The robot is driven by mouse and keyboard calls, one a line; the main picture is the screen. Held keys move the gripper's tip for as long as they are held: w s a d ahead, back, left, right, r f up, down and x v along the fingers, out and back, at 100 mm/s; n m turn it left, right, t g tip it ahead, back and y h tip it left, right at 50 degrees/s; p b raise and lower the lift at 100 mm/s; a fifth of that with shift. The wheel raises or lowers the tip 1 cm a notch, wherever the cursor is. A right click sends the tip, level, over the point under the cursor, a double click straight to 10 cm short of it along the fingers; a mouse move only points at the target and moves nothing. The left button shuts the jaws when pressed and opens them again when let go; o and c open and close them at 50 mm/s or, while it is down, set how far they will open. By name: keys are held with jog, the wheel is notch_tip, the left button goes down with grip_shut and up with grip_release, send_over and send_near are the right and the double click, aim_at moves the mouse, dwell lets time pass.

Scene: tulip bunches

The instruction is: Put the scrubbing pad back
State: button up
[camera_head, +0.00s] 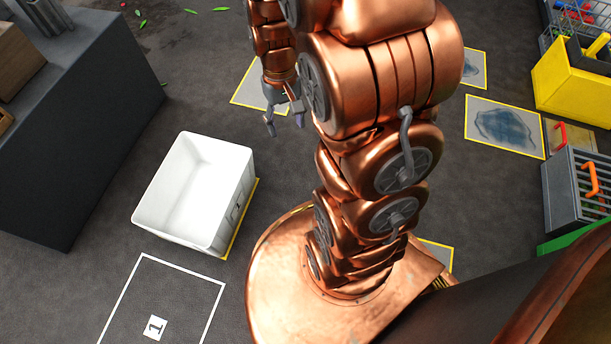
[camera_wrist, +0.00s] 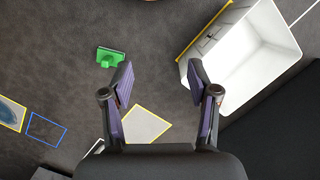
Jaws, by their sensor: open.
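A green flat block with a raised grip, which looks like the scrubbing pad (camera_wrist: 110,57), lies on the dark floor in the wrist view, up and left of my fingers. It does not show in the head view, where my arm covers part of the floor. My gripper (camera_head: 285,120) is open and empty, above the floor near a yellow-outlined pale square (camera_head: 248,92). In the wrist view my gripper (camera_wrist: 160,80) has its two purple-padded fingers spread, with bare floor between the tips. The pale square (camera_wrist: 146,124) shows below the fingers there.
An empty white bin (camera_head: 196,190) stands left of my arm, near a dark cabinet (camera_head: 80,130). A white outline marked 1 (camera_head: 155,327) is in front. Blue-stained squares (camera_head: 505,127), a yellow crate (camera_head: 570,85) and a grey crate (camera_head: 577,190) are at right.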

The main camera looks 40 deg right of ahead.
jog(key=s+a+r+n+g, duration=0.1)
jog(key=s+a+r, duration=0.3)
jog(key=s, duration=0.5)
jog(key=s+a+r+n, duration=0.2)
jog(key=s+a+r, duration=0.2)
jog(key=s, duration=0.5)
jog(key=shift+s+a+r+g+h, duration=0.2)
jog(key=shift+a+r+g+h, duration=0.15)
jog(key=shift+r, duration=0.5)
jog(key=shift+a+r, duration=0.1)
